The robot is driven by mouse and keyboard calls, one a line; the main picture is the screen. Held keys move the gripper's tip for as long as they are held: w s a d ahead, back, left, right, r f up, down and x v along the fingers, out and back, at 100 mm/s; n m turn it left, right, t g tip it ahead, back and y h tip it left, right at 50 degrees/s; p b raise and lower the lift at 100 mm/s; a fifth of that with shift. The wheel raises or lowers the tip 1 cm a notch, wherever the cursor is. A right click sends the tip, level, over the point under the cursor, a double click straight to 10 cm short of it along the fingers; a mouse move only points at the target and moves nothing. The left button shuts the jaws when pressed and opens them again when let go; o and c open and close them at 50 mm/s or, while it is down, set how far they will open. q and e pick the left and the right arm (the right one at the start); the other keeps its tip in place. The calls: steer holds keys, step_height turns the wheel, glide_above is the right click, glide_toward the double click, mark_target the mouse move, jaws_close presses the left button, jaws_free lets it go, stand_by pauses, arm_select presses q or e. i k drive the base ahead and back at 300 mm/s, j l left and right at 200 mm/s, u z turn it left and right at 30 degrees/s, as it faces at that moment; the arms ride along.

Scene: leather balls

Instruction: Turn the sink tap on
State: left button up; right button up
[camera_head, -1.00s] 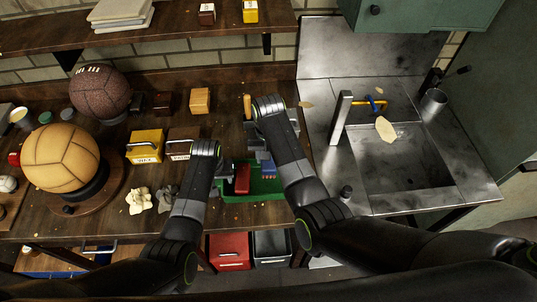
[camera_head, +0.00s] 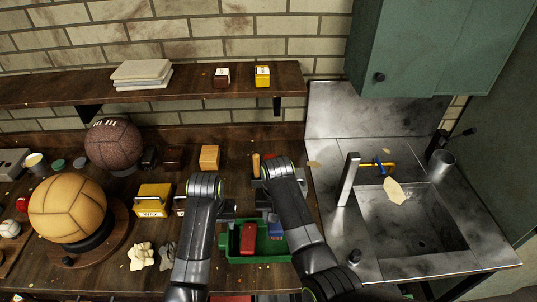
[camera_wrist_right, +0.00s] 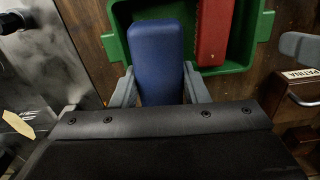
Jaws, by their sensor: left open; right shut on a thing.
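The sink (camera_head: 410,225) is a metal basin in the steel counter at the right. A tall silver post (camera_head: 348,180) stands at its left rim, and a yellow pipe-like piece with a blue part (camera_head: 376,165) is behind the basin. I cannot tell how the tap is set; no water shows. My left gripper (camera_head: 228,211) is open beside the left end of a green tray (camera_head: 235,257). My right gripper (camera_wrist_right: 160,85) is shut on a blue block (camera_wrist_right: 158,50) at the tray's edge. In the head view, the right arm partly hides this gripper.
A red block (camera_head: 248,238) lies in the tray. A pale flat piece (camera_head: 394,191) lies over the basin's back edge. A metal cup (camera_head: 440,164) stands behind the basin's right side. Balls, a yellow WAX box (camera_head: 153,200) and small blocks crowd the bench's left.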

mark_target(375, 159)
steer(key=k, duration=1)
